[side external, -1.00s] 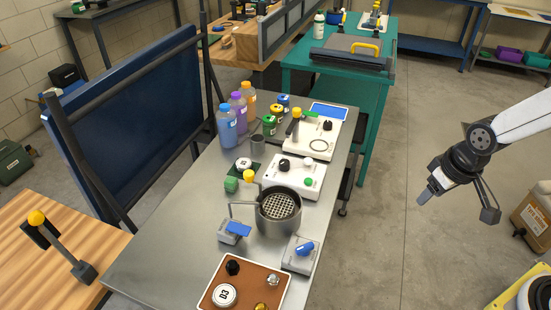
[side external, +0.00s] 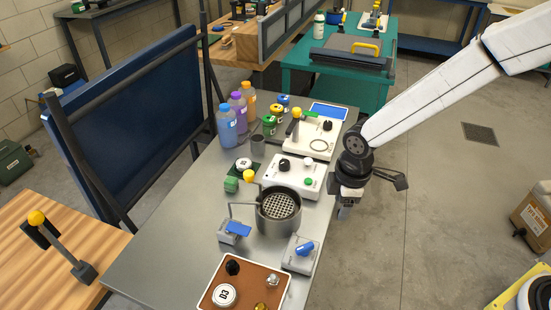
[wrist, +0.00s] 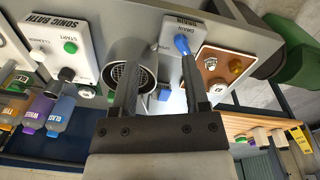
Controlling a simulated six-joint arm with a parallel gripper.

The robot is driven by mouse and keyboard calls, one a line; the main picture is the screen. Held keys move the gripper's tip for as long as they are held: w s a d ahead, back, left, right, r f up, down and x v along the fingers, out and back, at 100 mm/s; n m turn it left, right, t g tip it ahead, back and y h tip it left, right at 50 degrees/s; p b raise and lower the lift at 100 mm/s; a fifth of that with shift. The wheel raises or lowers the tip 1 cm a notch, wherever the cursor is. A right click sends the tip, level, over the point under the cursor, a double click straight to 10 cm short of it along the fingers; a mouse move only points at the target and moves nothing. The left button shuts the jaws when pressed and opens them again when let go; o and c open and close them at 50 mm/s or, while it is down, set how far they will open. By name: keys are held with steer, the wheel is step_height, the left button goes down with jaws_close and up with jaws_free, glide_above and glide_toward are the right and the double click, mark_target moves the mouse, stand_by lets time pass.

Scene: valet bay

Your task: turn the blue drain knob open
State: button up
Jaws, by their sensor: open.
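The blue drain knob (side external: 305,249) sits on a small grey box (side external: 298,262) at the right edge of the steel table. In the wrist view the knob (wrist: 182,44) shows just past the tip of the right finger, on a plate lettered DRAIN. My gripper (side external: 344,212) hangs off the table's right edge, above and to the right of the knob, apart from it. In the wrist view my gripper (wrist: 159,62) has its fingers wide apart with nothing held between them.
A metal pot with a mesh basket (side external: 279,210) stands left of the knob. A brown panel (side external: 245,285) lies in front, a white panel (side external: 295,178) behind. Bottles (side external: 227,128) stand farther back.

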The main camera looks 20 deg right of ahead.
mark_target(305, 246)
steer(key=a+f+n, duration=0.1)
steer(key=a, duration=0.1)
steer(key=a+f+n, duration=0.1)
steer(key=a+n, duration=0.1)
steer(key=a, duration=0.1)
steer(key=a+f+n, duration=0.1)
steer(key=a+n, duration=0.1)
steer(key=shift+w+a+f+g, duration=0.3)
steer(key=shift+f+g, duration=0.1)
steer(key=shift+f, duration=3.85)
jaws_close()
